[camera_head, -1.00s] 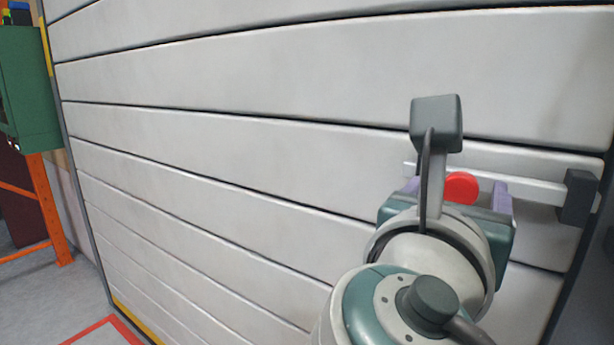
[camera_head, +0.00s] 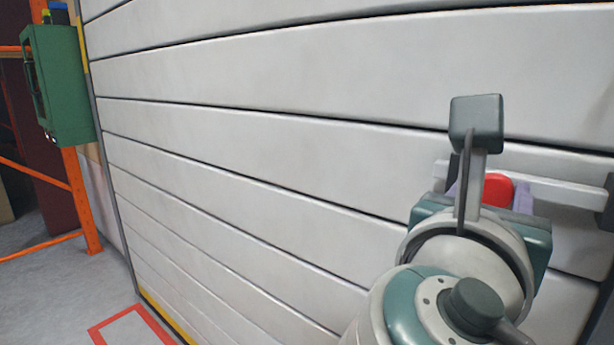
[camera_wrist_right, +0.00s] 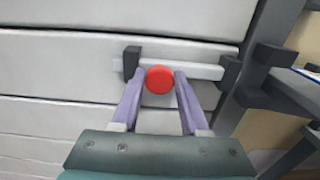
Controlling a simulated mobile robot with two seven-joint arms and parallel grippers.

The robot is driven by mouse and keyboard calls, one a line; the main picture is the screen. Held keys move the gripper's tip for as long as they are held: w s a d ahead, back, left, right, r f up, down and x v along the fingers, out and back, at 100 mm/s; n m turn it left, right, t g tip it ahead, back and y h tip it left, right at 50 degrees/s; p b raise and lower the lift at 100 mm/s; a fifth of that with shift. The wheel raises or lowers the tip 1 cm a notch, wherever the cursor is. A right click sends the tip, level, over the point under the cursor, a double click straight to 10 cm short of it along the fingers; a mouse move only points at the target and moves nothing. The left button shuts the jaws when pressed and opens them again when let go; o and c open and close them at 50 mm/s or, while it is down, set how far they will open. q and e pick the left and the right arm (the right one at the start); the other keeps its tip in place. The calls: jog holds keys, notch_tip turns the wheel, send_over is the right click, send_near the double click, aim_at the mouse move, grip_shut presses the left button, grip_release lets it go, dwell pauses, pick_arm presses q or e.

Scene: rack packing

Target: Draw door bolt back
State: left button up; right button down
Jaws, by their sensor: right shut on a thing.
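The door bolt is a pale flat bar (camera_head: 565,190) lying level across the white slatted door, with a round red knob (camera_head: 499,188). In the right wrist view the bar (camera_wrist_right: 205,71) runs between two dark brackets, and the red knob (camera_wrist_right: 159,79) faces me. My right gripper (camera_wrist_right: 160,76) is shut on the knob, one purple finger on each side. In the head view my right wrist hides part of the bar and most of the fingers. The bar shows no visible part beyond the right bracket (camera_wrist_right: 229,72). My left gripper is not in view.
The white door (camera_head: 270,150) fills most of the head view. A dark keeper block (camera_wrist_right: 272,56) sits on the door frame to the right. A green box (camera_head: 65,85) and orange rack (camera_head: 85,205) stand at the left. A red floor marking (camera_head: 125,318) lies lower left.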

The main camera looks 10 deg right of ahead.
dwell(0.9)
jog(key=shift+s+d+r+p, duration=0.15)
jog(key=shift+s+r+p, duration=0.05)
jog(key=shift+p, duration=0.8)
jog(key=shift+d+f, duration=0.1)
jog(key=shift+f, duration=0.15)
jog(key=shift+c, duration=2.2)
grip_release()
